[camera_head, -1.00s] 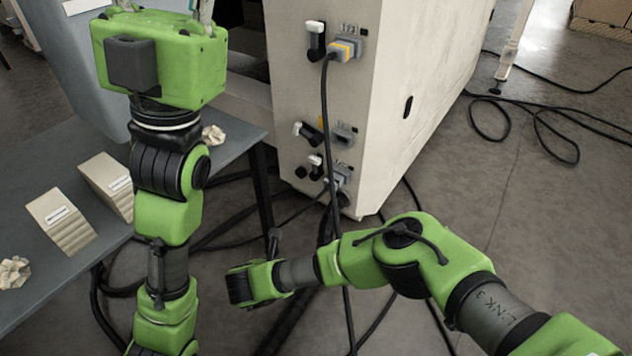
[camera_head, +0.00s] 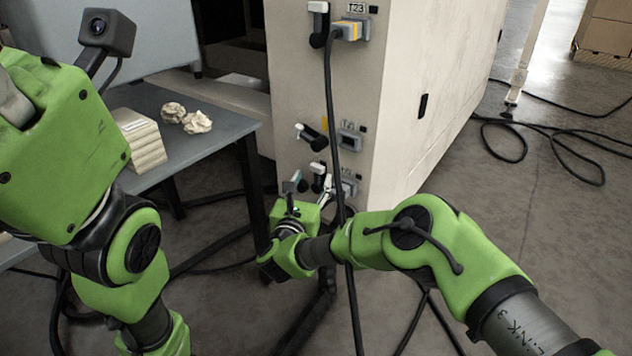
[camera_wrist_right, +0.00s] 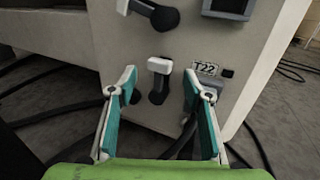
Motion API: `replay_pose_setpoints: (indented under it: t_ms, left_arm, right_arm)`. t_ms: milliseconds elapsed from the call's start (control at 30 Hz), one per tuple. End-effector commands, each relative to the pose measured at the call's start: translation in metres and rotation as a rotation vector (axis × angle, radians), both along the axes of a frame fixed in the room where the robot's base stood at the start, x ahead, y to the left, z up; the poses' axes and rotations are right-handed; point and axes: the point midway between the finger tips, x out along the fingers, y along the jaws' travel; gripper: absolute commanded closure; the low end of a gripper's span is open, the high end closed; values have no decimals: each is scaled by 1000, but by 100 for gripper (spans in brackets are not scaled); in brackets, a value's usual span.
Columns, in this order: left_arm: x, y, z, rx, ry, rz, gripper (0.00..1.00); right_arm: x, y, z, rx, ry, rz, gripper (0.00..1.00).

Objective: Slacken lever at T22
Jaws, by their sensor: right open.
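The T22 lever (camera_wrist_right: 158,85) has a white-tipped handle, upright on a black body, left of the T22 label (camera_wrist_right: 206,69) in the right wrist view. In the head view it is the lowest lever (camera_head: 319,175) on the pale cabinet. My right gripper (camera_wrist_right: 160,98) is open, its teal-lined fingers to either side of the lever in that view; I cannot tell any contact.
A middle lever (camera_head: 311,136) lies tilted above, beside an empty-looking grey socket (camera_head: 350,140). The top lever (camera_head: 319,22) stands beside a plugged connector (camera_head: 351,29), whose black cable (camera_head: 335,120) hangs down past my right arm. A grey table (camera_head: 200,150) stands left of the cabinet (camera_head: 410,70).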

Motion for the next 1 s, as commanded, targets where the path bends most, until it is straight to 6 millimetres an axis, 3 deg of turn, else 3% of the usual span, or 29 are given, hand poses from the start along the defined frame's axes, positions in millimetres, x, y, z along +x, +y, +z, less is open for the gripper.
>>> replay_pose_setpoints:
  t_ms: [33,300,667,700,867,1000]
  left_arm:
    - [0,0,-14,0,0,0,53]
    - [0,0,-33,0,0,0,53]
    - [0,0,-34,1,0,0,53]
    - [0,0,-34,1,0,0,53]
    - [0,0,-34,1,0,0,53]
    - [0,0,-34,1,0,0,53]
  right_arm:
    - [11,-3,-6,2,-4,-4,54]
    - [43,-11,-3,1,0,-3,54]
    - [49,-12,0,0,2,-1,54]
    - [49,-12,0,0,2,-1,57]
    - [49,-12,0,0,2,-1,98]
    - [49,-12,0,-2,4,-2,100]
